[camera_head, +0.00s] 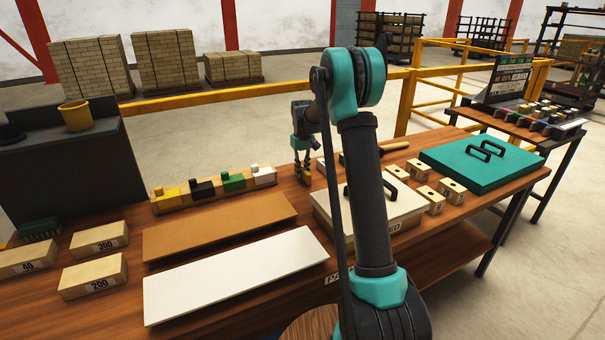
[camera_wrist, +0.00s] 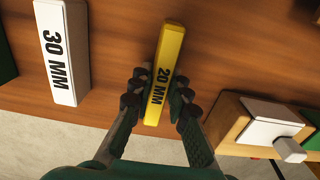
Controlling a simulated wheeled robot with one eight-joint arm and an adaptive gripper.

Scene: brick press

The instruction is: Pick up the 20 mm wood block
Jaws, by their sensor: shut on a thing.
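The 20 mm block (camera_wrist: 172,50) is a narrow yellow bar with a black "20 MM" label in the wrist view. My gripper (camera_wrist: 157,88) has its fingers on both sides of the bar, at its labelled end. In the head view my gripper (camera_head: 302,174) is low over the back of the wooden bench, with a bit of yellow showing between its fingers. I cannot tell whether the bar touches the bench. A "30 MM" block (camera_wrist: 61,50) with a white face stands apart to the left in the wrist view.
A rack of coloured blocks (camera_head: 216,194) stands left of my gripper. A brown board (camera_head: 220,226) and a white board (camera_head: 236,277) lie in front. A pale handled plate (camera_head: 405,208), small drilled blocks (camera_head: 451,190) and a teal handled plate (camera_head: 520,162) are to the right.

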